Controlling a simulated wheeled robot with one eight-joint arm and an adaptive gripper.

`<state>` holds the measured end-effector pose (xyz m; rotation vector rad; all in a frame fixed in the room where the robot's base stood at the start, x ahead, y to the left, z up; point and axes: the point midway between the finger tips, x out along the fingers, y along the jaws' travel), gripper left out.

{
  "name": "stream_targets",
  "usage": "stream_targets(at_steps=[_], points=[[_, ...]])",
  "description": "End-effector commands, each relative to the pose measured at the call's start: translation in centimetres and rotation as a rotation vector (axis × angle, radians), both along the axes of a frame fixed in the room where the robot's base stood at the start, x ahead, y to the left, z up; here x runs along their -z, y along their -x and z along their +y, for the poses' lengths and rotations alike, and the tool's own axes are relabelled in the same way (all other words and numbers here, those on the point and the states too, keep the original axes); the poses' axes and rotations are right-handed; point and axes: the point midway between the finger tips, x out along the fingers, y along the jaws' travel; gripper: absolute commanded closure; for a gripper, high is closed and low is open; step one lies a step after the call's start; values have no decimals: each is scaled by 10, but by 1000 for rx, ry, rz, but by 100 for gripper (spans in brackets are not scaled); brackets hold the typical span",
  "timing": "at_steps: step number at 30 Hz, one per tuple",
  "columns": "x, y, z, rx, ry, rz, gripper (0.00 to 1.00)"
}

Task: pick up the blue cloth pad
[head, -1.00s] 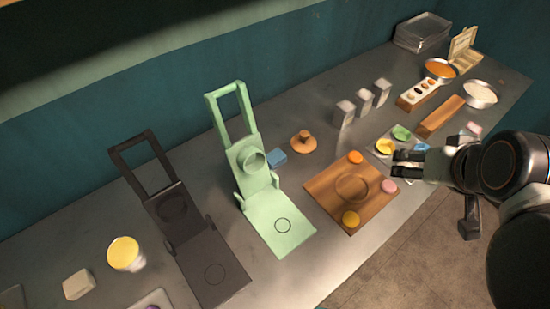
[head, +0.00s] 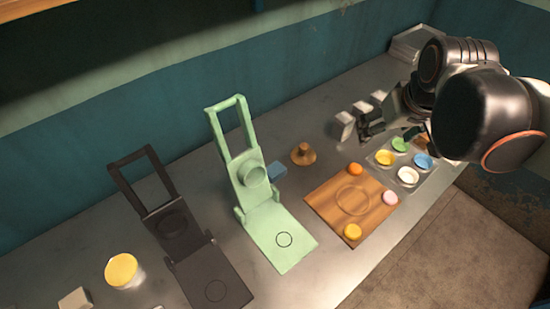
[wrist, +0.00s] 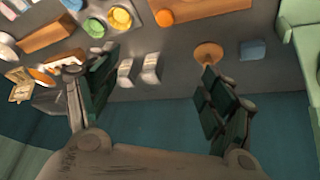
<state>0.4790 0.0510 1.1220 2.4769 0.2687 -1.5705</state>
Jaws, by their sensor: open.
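The blue cloth pad (head: 278,171) lies on the grey counter just right of the light green press (head: 254,178) and left of the round wooden knobbed piece (head: 303,153). In the wrist view the pad (wrist: 253,50) shows at upper right, past the right finger, beside the wooden piece (wrist: 208,53). My gripper (head: 370,127) is right of the pad in the head view, near the small metallic blocks (head: 344,126). The arm hides part of the counter's right end.
A wooden board (head: 330,207) with coloured discs and a tray (head: 407,176) of coloured rounds lie in front. A dark press (head: 196,250) stands left of the green one. A yellow-topped cup (head: 121,270) is at lower left. A teal wall (head: 180,110) runs behind the counter.

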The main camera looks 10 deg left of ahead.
Motion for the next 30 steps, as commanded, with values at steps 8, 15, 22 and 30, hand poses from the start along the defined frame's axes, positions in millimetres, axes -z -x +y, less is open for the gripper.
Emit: stream_targets(at_steps=[8,15,22,30], points=[[31,-59,36,-129,42,84,25],[62,-92,61,-211,68,138,25],[93,-88,131,-342,94,226,25],[136,-51,234,-520,149,358,25]])
